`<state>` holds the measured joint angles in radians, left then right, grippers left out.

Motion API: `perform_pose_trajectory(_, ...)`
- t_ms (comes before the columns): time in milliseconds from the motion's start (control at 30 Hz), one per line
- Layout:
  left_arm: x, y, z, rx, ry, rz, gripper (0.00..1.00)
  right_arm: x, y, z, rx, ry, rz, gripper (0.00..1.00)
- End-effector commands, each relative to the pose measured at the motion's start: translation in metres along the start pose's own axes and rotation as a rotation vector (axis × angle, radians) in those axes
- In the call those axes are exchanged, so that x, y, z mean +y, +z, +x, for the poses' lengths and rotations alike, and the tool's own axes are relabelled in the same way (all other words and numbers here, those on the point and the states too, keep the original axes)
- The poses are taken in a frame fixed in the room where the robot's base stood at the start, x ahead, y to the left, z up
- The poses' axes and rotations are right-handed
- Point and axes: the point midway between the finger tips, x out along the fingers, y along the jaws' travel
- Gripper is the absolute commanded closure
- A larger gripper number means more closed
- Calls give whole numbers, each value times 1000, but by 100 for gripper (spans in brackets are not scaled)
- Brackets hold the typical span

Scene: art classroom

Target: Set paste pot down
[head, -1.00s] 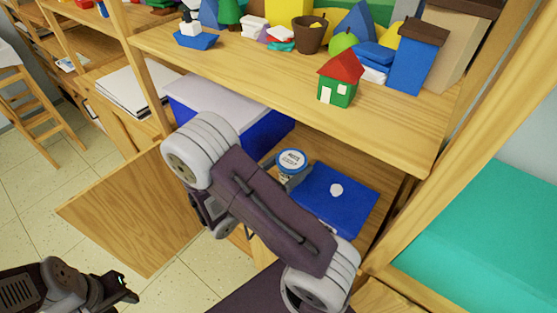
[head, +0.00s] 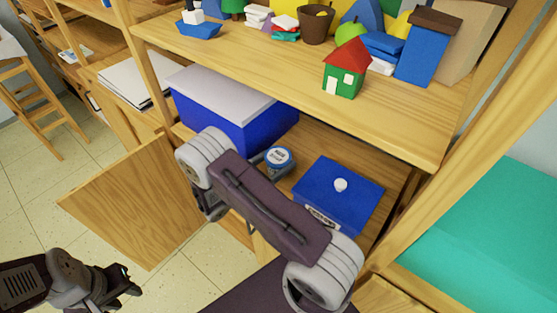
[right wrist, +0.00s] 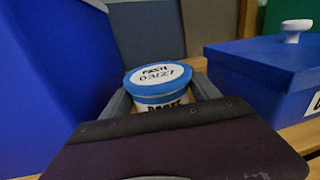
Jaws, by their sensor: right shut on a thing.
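The paste pot is a small pale jar with a blue-rimmed lid and a white label (head: 279,158); it shows upright in the right wrist view (right wrist: 158,78). It is in the lower shelf compartment, between two blue boxes. My right gripper (right wrist: 160,97) is shut on the pot, one finger on each side. In the head view my own arm hides most of that gripper and the pot's lower part. I cannot tell whether the pot's base touches the shelf. My left gripper (head: 130,284) is open and empty, low at the left, above the floor.
A large blue box with a pale lid (head: 228,105) stands left of the pot. A lidded blue box with a white knob (head: 338,195) stands to its right. The upper shelf (head: 270,75) with toys overhangs from above. An open cabinet door (head: 140,205) juts out at left.

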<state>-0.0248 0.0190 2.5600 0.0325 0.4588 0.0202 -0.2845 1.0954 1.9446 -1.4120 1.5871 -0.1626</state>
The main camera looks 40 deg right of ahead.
Motion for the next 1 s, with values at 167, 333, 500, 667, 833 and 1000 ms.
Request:
perform_pose_trajectory(167,0,0,3,0,0,0,64,0,-4,0,-1,0,0,89)
perform_pose_trajectory(333,0,0,2,0,0,0,64,0,-3,0,0,0,0,8)
perform_pose_trajectory(500,0,0,2,0,0,0,64,0,-3,0,0,0,0,8)
perform_pose_trajectory(667,0,0,0,0,0,0,64,0,0,-5,0,2,1,8)
perform_pose_trajectory(833,0,0,4,0,0,0,64,2,0,-37,0,6,3,8)
perform_pose_trajectory(1000,0,1,6,0,0,0,64,1,-1,-76,1,6,1,8)
